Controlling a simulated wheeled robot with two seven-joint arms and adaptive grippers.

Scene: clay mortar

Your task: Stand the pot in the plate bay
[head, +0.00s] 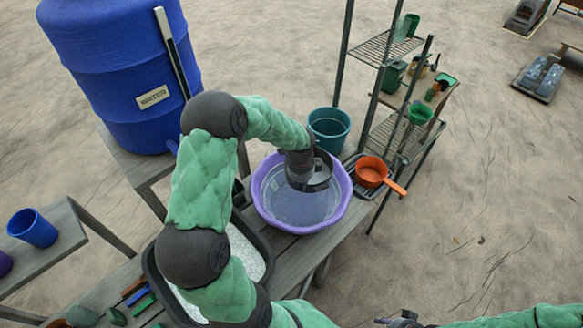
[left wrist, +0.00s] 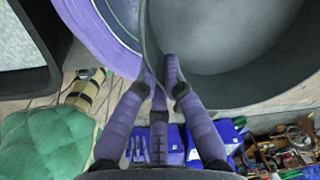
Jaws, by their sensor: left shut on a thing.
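The grey metal pot (head: 321,174) is held over the purple basin (head: 346,205), which has water-like grey contents. My left gripper (head: 300,176) reaches down from the left and is shut on the pot's wall. In the left wrist view my left gripper's fingers (left wrist: 158,85) pinch the rim, and the pot (left wrist: 215,50) fills the upper right. The dark rack (head: 358,187) right of the basin may hold the plate bay; its slots cannot be made out. My right gripper (head: 402,319) shows only partly at the bottom edge.
An orange saucepan (head: 371,171) sits at the rack, its handle pointing right. A teal bucket (head: 329,125) stands behind the basin. A wire shelf (head: 385,133) rises behind the rack. A dark tray (head: 262,246) lies left of the basin. A blue water barrel (head: 115,70) stands far left.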

